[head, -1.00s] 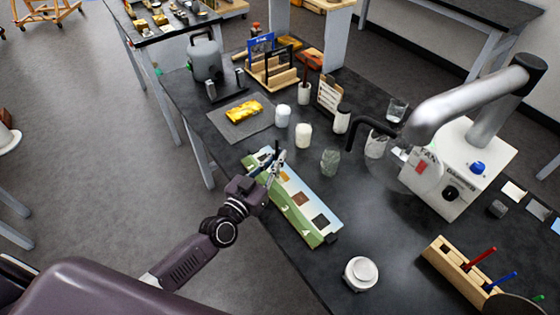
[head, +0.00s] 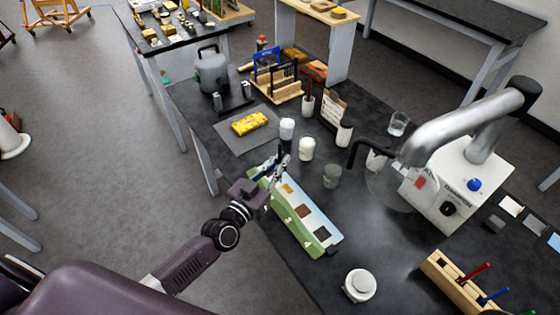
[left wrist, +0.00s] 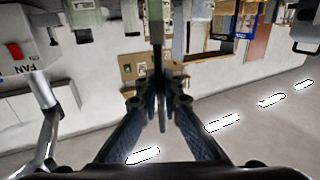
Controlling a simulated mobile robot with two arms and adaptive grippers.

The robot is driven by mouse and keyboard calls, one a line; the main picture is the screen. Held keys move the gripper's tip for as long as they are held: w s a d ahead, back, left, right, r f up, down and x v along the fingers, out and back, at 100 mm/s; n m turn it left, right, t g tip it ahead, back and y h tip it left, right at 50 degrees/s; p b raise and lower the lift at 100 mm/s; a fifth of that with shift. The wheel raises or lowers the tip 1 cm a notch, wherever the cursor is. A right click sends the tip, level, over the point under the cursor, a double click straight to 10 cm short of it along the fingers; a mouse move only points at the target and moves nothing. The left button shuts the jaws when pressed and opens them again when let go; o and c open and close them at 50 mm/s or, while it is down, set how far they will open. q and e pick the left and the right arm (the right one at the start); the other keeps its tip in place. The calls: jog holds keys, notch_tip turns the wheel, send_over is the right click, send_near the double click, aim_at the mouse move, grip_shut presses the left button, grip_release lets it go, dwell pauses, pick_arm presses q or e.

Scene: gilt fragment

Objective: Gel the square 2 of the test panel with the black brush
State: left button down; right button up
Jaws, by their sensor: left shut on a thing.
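The test panel (head: 294,215) lies on the dark bench, with a green front edge bearing numbers and coloured squares on its light top. A brown square (head: 303,211) and a dark square (head: 322,234) show; the far end is partly covered by my left gripper. My left gripper (head: 282,164) is over the panel's far end. In the left wrist view its fingers (left wrist: 158,88) are shut on a thin dark upright handle (left wrist: 157,45), which looks like the black brush. Its bristle end is not clear, and I cannot tell whether it touches the panel. My right gripper is out of view.
White jars (head: 306,149) and a glass beaker (head: 332,175) stand just right of the panel's far end. A white lidded jar (head: 359,286) is near its close end. A wooden rack (head: 455,283) holds coloured-handled tools. A grey extraction arm (head: 465,112) hangs at right.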

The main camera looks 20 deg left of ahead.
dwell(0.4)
pick_arm(q)
jog(key=shift+w+d+f+b, duration=0.3)
jog(key=shift+w+f+b, duration=0.1)
jog(key=shift+f+b, duration=0.35)
jog(key=shift+w+d+f+b, duration=0.3)
jog(key=shift+w+f+b, duration=0.1)
jog(key=shift+f+b, duration=0.35)
jog(key=shift+f+b, duration=0.35)
jog(key=shift+f, duration=0.05)
